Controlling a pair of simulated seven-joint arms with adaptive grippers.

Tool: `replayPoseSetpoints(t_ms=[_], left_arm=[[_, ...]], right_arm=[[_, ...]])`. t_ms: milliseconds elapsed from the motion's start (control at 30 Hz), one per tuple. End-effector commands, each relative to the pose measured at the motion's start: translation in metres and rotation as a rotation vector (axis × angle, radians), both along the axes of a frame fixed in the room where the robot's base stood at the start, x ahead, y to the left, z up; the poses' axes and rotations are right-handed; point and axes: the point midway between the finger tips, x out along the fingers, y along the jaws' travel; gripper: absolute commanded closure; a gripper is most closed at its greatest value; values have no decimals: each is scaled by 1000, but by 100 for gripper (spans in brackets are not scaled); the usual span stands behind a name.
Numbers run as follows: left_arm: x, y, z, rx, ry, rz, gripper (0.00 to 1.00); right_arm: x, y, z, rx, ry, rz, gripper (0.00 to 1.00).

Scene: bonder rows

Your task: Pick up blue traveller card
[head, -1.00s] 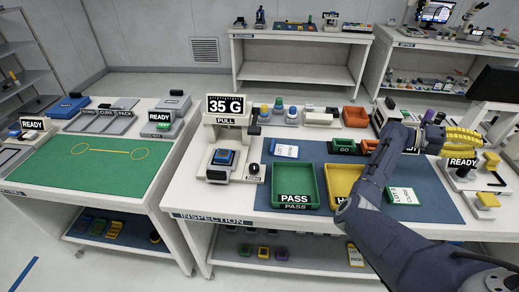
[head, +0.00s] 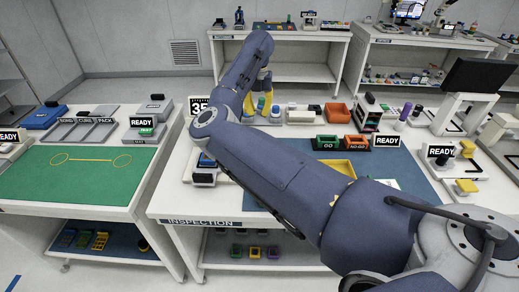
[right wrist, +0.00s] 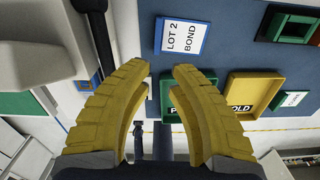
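The blue-edged traveller card (right wrist: 183,37), marked LOT 2 BOND, lies flat on the dark blue mat in the right wrist view, just beyond my fingertips and slightly right of centre. In the head view my right arm hides it. In the head view the yellow fingers (head: 262,92) show partly behind the arm, above the left part of the inspection bench. My left gripper is in neither view.
The yellow HOLD tray (right wrist: 238,93) and a green-edged card (right wrist: 292,99) lie to the right of the blue card. GO (head: 327,143) and NO-GO (head: 357,142) bins stand behind the mat. A green-topped bench (head: 80,175) stands at left.

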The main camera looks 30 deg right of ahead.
Motion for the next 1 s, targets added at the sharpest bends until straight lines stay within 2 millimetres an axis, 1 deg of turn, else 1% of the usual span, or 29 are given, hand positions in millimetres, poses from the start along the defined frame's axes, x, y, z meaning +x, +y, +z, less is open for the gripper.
replayPoseSetpoints(t_ms=[133,400,600,733,1000], left_arm=[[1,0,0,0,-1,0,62],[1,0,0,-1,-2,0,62],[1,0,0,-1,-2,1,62],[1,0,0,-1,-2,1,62],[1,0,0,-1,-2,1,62]], right_arm=[[1,3,-17,7,-1,4,82],[0,2,-67,3,0,4,82],[0,2,-98,4,0,3,82],[1,1,-111,3,-1,3,82],[1,2,-122,4,-2,3,82]])
